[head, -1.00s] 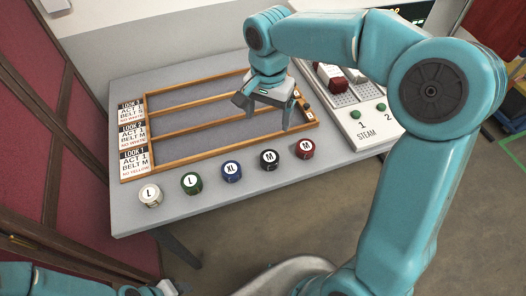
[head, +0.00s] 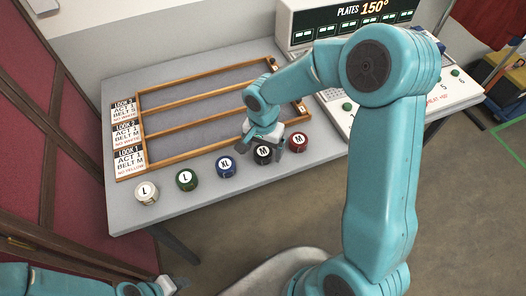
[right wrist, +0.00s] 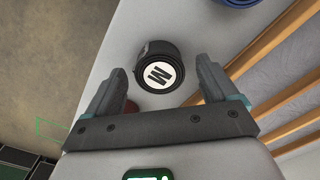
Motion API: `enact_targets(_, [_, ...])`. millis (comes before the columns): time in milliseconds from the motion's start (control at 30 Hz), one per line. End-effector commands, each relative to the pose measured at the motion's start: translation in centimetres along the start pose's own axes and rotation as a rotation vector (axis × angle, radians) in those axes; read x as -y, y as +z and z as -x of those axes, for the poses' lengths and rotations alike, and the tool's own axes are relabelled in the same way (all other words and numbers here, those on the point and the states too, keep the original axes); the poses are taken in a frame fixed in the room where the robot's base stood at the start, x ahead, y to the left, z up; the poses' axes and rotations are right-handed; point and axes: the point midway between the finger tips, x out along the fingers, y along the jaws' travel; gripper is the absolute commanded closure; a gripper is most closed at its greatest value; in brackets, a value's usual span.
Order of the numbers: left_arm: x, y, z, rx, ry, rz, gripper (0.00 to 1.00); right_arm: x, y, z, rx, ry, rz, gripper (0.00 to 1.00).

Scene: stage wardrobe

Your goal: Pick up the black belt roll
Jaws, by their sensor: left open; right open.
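The black belt roll (head: 263,157), with a white M label, stands on the grey table in front of the wooden rack, between the blue and red rolls. My right gripper (head: 260,149) is open just above it and partly hides it in the head view. In the right wrist view the black roll (right wrist: 160,66) lies between and beyond the open fingertips (right wrist: 161,68), with nothing held. My left gripper (head: 176,285) is open and empty at the lower left, off the table's front.
White (head: 146,194), green (head: 187,180), blue (head: 225,167) and red (head: 299,142) rolls stand in the same row. The wooden rack (head: 185,128) behind has empty lanes and look cards (head: 129,159) at its left.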

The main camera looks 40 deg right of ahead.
Motion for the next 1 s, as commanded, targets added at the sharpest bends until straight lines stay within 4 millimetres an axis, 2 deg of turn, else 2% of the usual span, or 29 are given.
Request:
enact_targets(100, [0.0, 0.0, 0.1, 0.0, 0.0, 0.0, 0.57, 0.1, 0.0, -1.2, 0.001, 0.0, 0.0, 0.13])
enact_targets(333, [0.0, 0.0, 0.1, 0.0, 0.0, 0.0, 0.57, 0.1, 0.0, -1.4, 0.0, -0.002, 0.0, 0.13])
enact_targets(367, [0.0, 0.0, 0.1, 0.0, 0.0, 0.0, 0.57, 0.1, 0.0, -1.4, 0.0, -0.002, 0.0, 0.2])
enact_targets(533, [0.0, 0.0, 0.1, 0.0, 0.0, 0.0, 0.57, 0.1, 0.0, -1.3, 0.0, -0.002, 0.0, 0.75])
enact_targets(833, [0.0, 0.0, 0.1, 0.0, 0.0, 0.0, 0.57, 0.1, -0.1, -1.2, 0.0, -0.002, 0.0, 0.76])
enact_targets(1000, [0.0, 0.0, 0.1, 0.0, 0.0, 0.0, 0.57, 0.2, -0.1, 0.1, -0.002, -0.004, 0.0, 0.76])
